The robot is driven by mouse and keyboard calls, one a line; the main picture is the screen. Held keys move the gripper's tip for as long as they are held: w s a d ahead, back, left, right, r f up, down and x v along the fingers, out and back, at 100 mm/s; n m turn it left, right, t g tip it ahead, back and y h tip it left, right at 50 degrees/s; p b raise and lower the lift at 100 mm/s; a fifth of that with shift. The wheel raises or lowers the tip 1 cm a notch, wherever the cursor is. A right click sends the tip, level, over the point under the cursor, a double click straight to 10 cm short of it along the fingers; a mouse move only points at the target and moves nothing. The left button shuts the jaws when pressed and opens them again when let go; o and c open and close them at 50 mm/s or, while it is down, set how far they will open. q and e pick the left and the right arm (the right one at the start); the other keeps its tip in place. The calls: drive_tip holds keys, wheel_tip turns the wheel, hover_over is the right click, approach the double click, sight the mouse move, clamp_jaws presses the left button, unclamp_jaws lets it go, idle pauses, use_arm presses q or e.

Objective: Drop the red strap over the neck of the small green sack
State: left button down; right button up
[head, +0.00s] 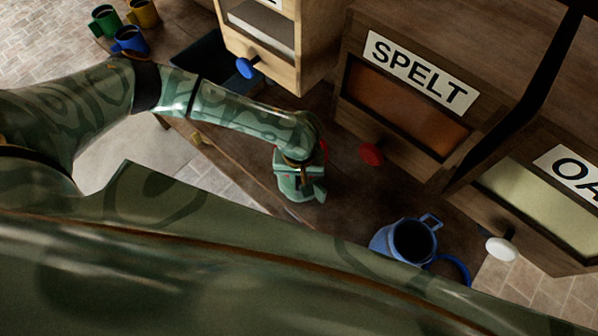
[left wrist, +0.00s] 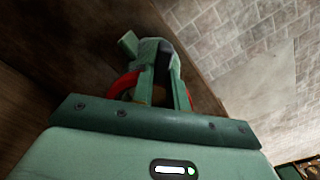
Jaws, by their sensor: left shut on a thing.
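My left gripper (head: 302,190) is low over the dark brown wooden surface, right of the picture's middle-left. The red strap (head: 324,148) shows only as a thin red edge beside the wrist in the head view. In the left wrist view the red strap (left wrist: 122,85) shows as curved red pieces on both sides of the green fingers (left wrist: 160,75). The gripper is shut on the strap, and the fingers hide part of it. I cannot make out the small green sack apart from the green gripper parts in either view.
Wooden bins stand behind, one marked SPELT (head: 418,72), with a red knob (head: 371,154), a blue knob (head: 247,68) and a white knob (head: 501,249). A blue jug-like container (head: 390,238) stands at the right. Green (head: 104,22), yellow (head: 144,12) and blue (head: 130,40) mugs sit far left.

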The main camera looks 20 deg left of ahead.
use_arm(q)
drive_tip(key=shift+f+b, duration=1)
drive_tip(key=shift+f, duration=1.95)
drive_tip(key=c, duration=1.3)
unclamp_jaws()
wheel_tip(320, 180, up, 16)
drive_tip(key=p, duration=0.3)
drive_tip(key=shift+r+p, duration=0.2)
drive_tip(key=shift+p, duration=0.2)
